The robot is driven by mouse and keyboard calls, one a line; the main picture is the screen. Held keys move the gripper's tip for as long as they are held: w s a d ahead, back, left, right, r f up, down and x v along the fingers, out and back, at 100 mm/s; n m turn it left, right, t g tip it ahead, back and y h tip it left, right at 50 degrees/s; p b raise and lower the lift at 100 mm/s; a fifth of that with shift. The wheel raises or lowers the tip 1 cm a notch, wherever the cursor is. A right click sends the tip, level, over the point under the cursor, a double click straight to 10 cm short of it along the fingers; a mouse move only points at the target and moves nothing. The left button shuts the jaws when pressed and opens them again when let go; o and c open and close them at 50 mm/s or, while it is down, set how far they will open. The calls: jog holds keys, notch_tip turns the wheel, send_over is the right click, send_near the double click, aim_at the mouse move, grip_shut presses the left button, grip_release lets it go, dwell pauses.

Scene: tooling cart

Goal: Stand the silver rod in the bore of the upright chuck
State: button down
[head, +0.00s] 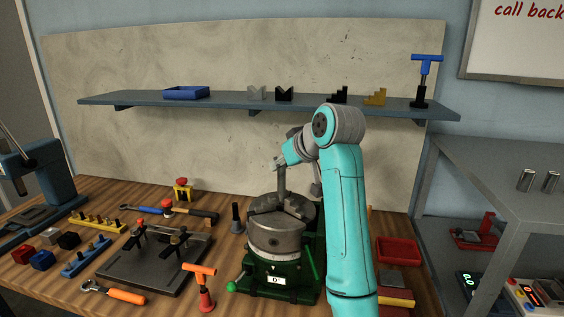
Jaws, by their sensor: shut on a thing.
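The chuck (276,238) is a grey metal cylinder standing upright on a green base, with dark jaws on its top face. The silver rod (282,181) shows as a narrow grey upright piece above the chuck's top. My gripper (280,166) is small in this view, at the rod's upper end below my teal wrist, and is shut on it. The rod's lower end is close to the jaws around the middle of the top face. I cannot tell whether it is inside the bore or in front of or above it. The bore itself is hidden.
A dark cone-shaped piece (237,218) stands just left of the chuck. An orange-handled T tool (202,285) stands in front left, and a dark fixture plate (137,283) lies further left. A red bin (398,250) is to the right. A wall shelf (222,102) runs behind.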

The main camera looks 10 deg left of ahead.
aim_at(284, 180)
jog(key=shift+f, duration=2.75)
dwell(2.3)
jog(key=c, duration=0.6)
grip_release()
jog(key=shift+o, duration=0.2)
jog(key=shift+r, duration=0.15)
jog(key=shift+r, duration=2.85)
jog(key=shift+s, duration=0.1)
